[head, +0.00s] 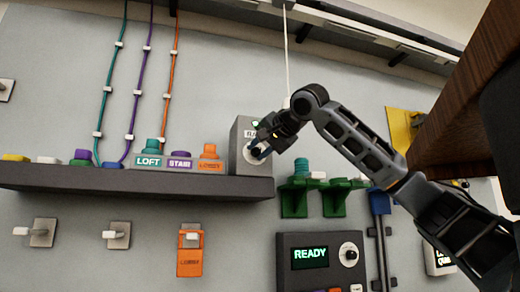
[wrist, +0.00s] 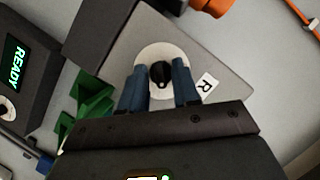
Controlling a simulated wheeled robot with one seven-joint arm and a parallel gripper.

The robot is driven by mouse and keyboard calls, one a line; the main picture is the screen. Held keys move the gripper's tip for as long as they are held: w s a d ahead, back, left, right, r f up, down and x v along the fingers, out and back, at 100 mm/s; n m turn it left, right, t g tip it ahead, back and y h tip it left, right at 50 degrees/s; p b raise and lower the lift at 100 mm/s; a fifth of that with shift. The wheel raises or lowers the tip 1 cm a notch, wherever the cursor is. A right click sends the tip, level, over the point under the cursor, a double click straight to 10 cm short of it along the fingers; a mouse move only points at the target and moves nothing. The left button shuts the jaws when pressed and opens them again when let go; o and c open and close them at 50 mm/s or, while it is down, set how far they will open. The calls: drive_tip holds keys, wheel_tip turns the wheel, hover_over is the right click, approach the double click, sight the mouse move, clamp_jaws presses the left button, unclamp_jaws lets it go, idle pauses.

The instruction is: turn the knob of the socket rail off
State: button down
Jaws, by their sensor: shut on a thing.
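The socket rail's switch is a grey box (head: 240,160) at the right end of the dark shelf, with a partly hidden label starting "RA" and a green light (head: 255,123) on it. In the wrist view the box face (wrist: 212,72) carries a black knob (wrist: 161,74) on a round white dial (wrist: 148,60). My gripper (head: 259,150) is at the front of this box. In the wrist view the blue fingertips of my gripper (wrist: 158,86) stand on both sides of the knob, shut on it. The knob's pointer direction is hard to read.
A dark shelf (head: 130,183) holds LOFT, STAIR and orange-labelled sockets left of the box. Green brackets (head: 294,200) sit just below right. A READY panel (head: 310,275) with its own knob (head: 349,253) is lower. A brown wooden edge (head: 465,100) overhangs at right.

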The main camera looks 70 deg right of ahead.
drive_tip(key=shift+w+n, duration=0.1)
drive_tip(key=shift+n, duration=0.2)
drive_tip(key=shift+a+n+g+h, duration=0.1)
drive_tip(key=shift+n+g+h, duration=0.2)
drive_tip(key=shift+n+g, duration=0.3)
drive_tip(key=shift+r+n+g+h, duration=0.1)
drive_tip(key=shift+n+g+h, duration=0.3)
drive_tip(key=shift+n, duration=0.5)
drive_tip(key=shift+n+g+h, duration=0.4)
drive_tip(key=shift+n+g, duration=0.4)
drive_tip(key=shift+n, duration=0.4)
drive_tip(key=n+g+h, duration=0.1)
drive_tip(key=n, duration=0.2)
drive_tip(key=shift+a+g+h, duration=0.1)
drive_tip(key=shift+g+h, duration=0.2)
drive_tip(key=shift+w+n+g+h+b, duration=0.15)
drive_tip(key=shift+n+g+h+b, duration=0.6)
drive_tip(key=shift+n, duration=0.85)
drive_tip(key=c, duration=1.9)
unclamp_jaws()
drive_tip(key=shift+t+h, duration=0.25)
clamp_jaws()
drive_tip(key=o, duration=1)
unclamp_jaws()
